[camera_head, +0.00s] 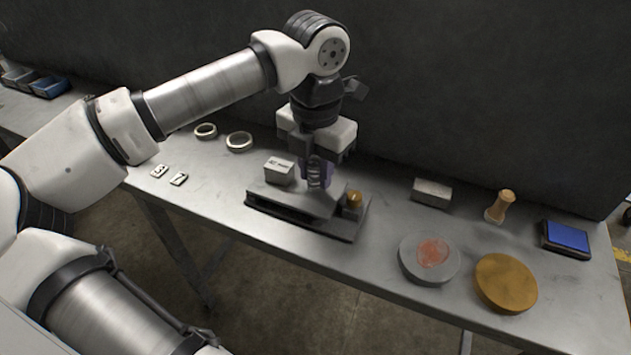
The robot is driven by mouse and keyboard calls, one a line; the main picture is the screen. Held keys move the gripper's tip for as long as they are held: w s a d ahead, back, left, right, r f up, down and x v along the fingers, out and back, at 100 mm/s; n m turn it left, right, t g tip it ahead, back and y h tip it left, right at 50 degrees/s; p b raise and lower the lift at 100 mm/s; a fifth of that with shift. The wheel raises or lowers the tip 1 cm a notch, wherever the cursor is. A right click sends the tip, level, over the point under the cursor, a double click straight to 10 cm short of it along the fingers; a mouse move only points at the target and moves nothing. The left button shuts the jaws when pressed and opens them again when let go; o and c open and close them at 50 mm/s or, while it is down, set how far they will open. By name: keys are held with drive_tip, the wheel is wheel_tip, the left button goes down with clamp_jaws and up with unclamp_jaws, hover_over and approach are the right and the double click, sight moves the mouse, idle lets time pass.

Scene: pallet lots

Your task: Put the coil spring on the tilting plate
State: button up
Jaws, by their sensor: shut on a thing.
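My gripper (318,165) points down over the middle of the metal bench. It is shut on the coil spring (314,176), a small upright coil between its fingers. The tilting plate (297,199) is a grey sloped plate on a dark base, directly below the gripper. The spring's lower end is close to the plate's upper surface; I cannot tell whether they touch. A brass knob (353,199) stands at the right end of the base.
A small pale block (279,170) stands close behind the plate. Two metal rings (239,142) and two number tiles (179,179) lie left. A grey block (431,192), wooden-handled stamp (500,206), grey disc (429,276), brass disc (506,283) and blue pad (567,237) are right.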

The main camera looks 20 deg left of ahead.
sight(315, 160)
drive_tip(key=shift+f, duration=0.45)
drive_tip(key=shift+f, duration=0.2)
drive_tip(key=o, duration=1)
drive_tip(key=shift+r, duration=0.1)
wheel_tip(315, 160, up, 12)
drive_tip(key=shift+r+p, duration=0.1)
drive_tip(key=shift+p, duration=0.2)
